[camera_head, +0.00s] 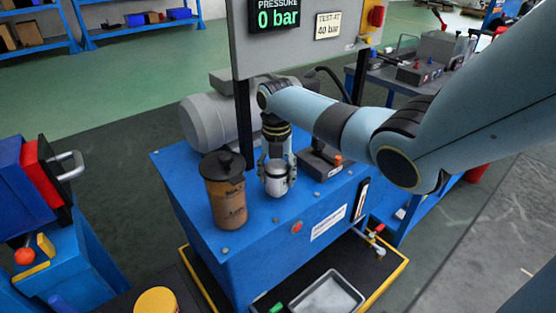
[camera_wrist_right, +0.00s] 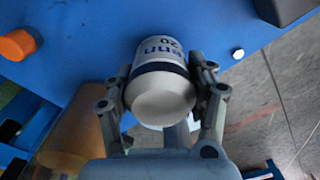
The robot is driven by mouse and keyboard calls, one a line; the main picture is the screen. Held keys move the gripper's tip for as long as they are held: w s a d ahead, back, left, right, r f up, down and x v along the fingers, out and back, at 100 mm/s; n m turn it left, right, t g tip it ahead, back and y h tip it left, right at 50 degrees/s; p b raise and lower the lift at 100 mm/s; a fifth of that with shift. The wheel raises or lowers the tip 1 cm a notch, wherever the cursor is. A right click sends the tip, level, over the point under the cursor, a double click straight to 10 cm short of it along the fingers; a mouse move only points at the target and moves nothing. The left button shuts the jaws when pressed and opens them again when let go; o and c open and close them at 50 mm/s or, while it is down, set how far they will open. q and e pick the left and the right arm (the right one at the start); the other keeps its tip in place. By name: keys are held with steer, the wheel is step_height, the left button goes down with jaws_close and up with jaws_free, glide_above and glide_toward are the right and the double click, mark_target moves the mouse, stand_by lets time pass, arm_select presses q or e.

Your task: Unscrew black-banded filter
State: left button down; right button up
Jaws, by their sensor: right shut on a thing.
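The white filter (camera_head: 277,183) with a dark band is at the top of the blue power unit. In the right wrist view the filter (camera_wrist_right: 161,98) shows its pale rounded end, the band and partly visible lettering. My right gripper (camera_head: 276,177) comes down from above, with one finger on each side of the filter; in the wrist view both fingers (camera_wrist_right: 162,92) press against its sides, so it is shut on it. I cannot tell whether the filter is still joined to its seat. My left gripper is not in view.
A brown canister with a black lid (camera_head: 226,195) stands close left of the filter. A grey motor (camera_head: 207,122) and gauge panel (camera_head: 290,45) are behind. A black block with an orange knob (camera_head: 319,162) is to the right. A grey tray (camera_head: 328,294) lies below in front.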

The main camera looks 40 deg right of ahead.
steer(key=n, duration=0.4)
steer(key=shift+w+r+n, duration=0.1)
steer(key=shift+n, duration=0.2)
steer(key=o, duration=1.3)
steer(key=shift+c, duration=0.6)
